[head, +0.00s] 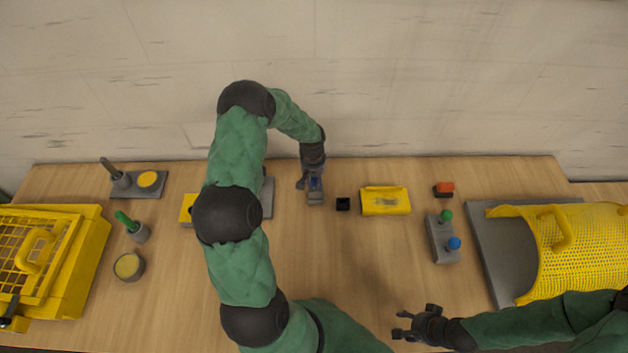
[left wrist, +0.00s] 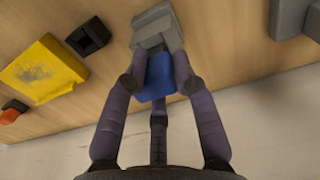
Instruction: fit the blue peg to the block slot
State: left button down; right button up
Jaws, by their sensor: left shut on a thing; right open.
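A blue peg (left wrist: 155,78) is between the fingers of my left gripper (left wrist: 158,68), which is shut on it. In the head view my left gripper (head: 313,182) is above the back middle of the table, and the peg is mostly hidden by it. A small grey block (left wrist: 154,30) lies right at the peg's far end; it also shows in the head view (head: 315,198). The fingers hide where peg and block meet, so I cannot tell how deep the peg sits. My right gripper (head: 406,325) is open and empty at the front of the table.
A small black block (head: 343,204) and a yellow block (head: 385,201) stand just right of my left gripper. A grey base with green and blue knobs (head: 443,240) is further right. A yellow mesh guard (head: 580,250) and a yellow cage (head: 50,255) fill the sides. The front middle is clear.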

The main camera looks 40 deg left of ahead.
aim_at(401, 325)
pick_arm(q)
jog(key=shift+s+d+f+b, duration=0.25)
jog(key=shift+f+b, duration=0.1)
jog(key=shift+f, duration=0.25)
jog(key=shift+s+d+f+b, duration=0.1)
jog(key=shift+s+f+b, duration=0.15)
jog(key=shift+f, duration=0.35)
pick_arm(e)
jog(key=shift+f, duration=0.8)
pick_arm(q)
jog(key=shift+w+r, duration=0.1)
jog(key=shift+r, duration=0.1)
pick_arm(e)
jog(key=shift+r, duration=0.1)
pick_arm(q)
jog(key=shift+r+p, duration=1.1)
jog(key=shift+r, duration=0.95)
pick_arm(e)
jog(key=shift+r, duration=1.05)
pick_arm(q)
jog(key=shift+w+a+r, duration=0.15)
jog(key=shift+w+r, duration=0.05)
jog(key=shift+a, duration=0.1)
jog(key=shift+w+a, duration=0.2)
jog(key=shift+w, duration=0.15)
pick_arm(e)
jog(key=shift+f, duration=0.25)
